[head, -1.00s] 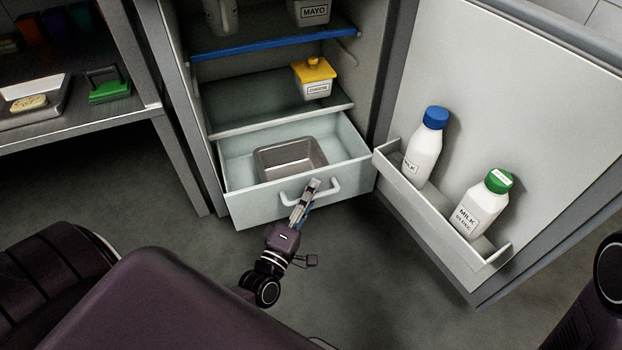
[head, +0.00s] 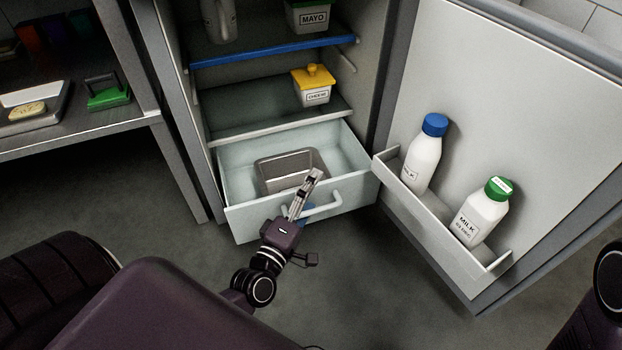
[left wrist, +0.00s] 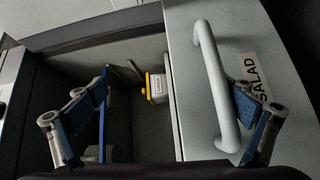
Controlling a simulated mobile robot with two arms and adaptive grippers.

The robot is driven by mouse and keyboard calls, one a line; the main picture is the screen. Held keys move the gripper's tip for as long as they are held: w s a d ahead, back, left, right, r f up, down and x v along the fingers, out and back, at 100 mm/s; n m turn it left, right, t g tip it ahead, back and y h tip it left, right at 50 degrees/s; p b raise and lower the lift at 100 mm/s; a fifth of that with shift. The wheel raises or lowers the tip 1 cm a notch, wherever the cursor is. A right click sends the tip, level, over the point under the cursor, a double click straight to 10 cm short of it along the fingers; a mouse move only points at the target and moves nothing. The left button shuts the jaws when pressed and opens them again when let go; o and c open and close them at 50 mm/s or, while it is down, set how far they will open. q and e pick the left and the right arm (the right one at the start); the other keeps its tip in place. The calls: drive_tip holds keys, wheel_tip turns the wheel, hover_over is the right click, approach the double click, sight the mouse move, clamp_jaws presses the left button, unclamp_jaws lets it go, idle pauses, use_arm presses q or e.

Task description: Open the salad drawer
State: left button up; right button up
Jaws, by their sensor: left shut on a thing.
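The pale salad drawer (head: 250,225) at the bottom of the open fridge is pulled out, with its inside visible from above. Its white bar handle (head: 336,201) is on the front panel. A SALAD label (left wrist: 258,78) shows beside the handle in the left wrist view. A grey metal pan (head: 287,172) sits inside the drawer, slightly tipped. My left gripper (head: 309,187) is at the handle, shut on it; the handle (left wrist: 222,90) lies between its fingers in the left wrist view. The fingers partly hide the handle in the head view. My right gripper is not visible.
The fridge door (head: 510,90) stands wide open at right, its shelf holding a blue-capped bottle (head: 423,160) and a green-capped milk bottle (head: 481,215). A yellow-lidded cheese tub (head: 314,87) stands on the shelf above the drawer. A metal table (head: 110,127) is at left. Floor before the drawer is clear.

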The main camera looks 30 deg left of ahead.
use_arm(q)
drive_tip(key=shift+s+r, duration=0.55)
drive_tip(key=shift+r, duration=0.05)
drive_tip(key=c, duration=0.3)
drive_tip(key=shift+s+d+f, duration=0.15)
drive_tip(key=shift+s, duration=1.05)
drive_tip(key=shift+s+d+f, duration=0.1)
drive_tip(key=shift+s+f, duration=0.05)
drive_tip(key=shift+s, duration=1.05)
drive_tip(key=shift+c, duration=0.8)
drive_tip(key=shift+s+r, duration=0.1)
drive_tip(key=shift+s, duration=0.25)
drive_tip(key=shift+c, duration=1)
drive_tip(key=shift+s, duration=0.4)
drive_tip(key=c, duration=0.7)
drive_tip(key=shift+s+d+f, duration=0.1)
drive_tip(key=shift+s+f, duration=0.25)
drive_tip(key=shift+s, duration=0.45)
drive_tip(key=shift+f, duration=0.1)
drive_tip(key=shift+f, duration=0.15)
